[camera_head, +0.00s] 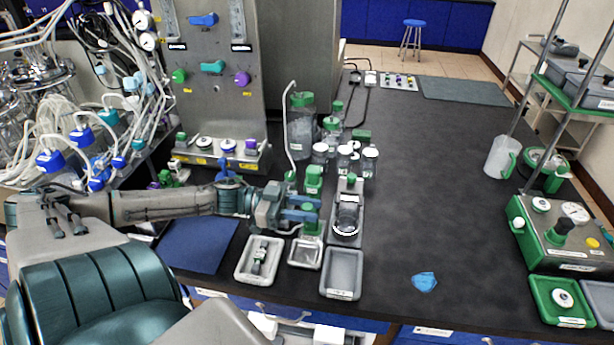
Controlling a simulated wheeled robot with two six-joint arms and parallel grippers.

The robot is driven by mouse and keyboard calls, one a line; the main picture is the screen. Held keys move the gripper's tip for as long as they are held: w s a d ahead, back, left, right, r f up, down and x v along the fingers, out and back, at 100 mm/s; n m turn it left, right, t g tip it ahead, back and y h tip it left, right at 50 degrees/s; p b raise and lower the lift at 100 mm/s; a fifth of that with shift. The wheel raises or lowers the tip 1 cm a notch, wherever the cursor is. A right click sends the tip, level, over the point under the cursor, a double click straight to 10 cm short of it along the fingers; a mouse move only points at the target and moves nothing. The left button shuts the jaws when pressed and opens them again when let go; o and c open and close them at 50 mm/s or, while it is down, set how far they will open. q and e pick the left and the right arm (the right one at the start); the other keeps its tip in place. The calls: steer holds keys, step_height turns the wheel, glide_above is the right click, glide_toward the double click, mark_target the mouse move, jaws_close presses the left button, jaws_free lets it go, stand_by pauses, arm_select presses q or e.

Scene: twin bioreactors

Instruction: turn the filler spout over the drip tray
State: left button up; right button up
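My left gripper (306,208) reaches in from the left, its blue fingers pointing right at a small green-and-grey device. The green top of this device, which seems to be the filler (314,178), stands just behind the fingers. A thin white tube rises behind it. The spout itself is largely hidden by the gripper, and I cannot tell its direction or whether the fingers touch it. A small pale metal tray (305,254), seemingly the drip tray, lies just in front of the gripper and looks empty. My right gripper is not in view.
A grey tray (343,281) and a tray holding a small tool (245,264) flank the small tray. A clear vessel on a dark stand (347,218) is close right of the gripper. White-capped bottles (370,161) stand behind. The bench's middle right is mostly clear, except a blue crumpled piece (424,282).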

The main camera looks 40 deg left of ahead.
arm_select(q)
steer(key=shift+o, duration=1)
steer(key=shift+s+a, duration=0.1)
steer(key=shift+a, duration=0.05)
steer(key=p+v, duration=0.5)
steer(key=v, duration=0.5)
steer(key=shift+a, duration=0.2)
steer(key=shift+s, duration=0.1)
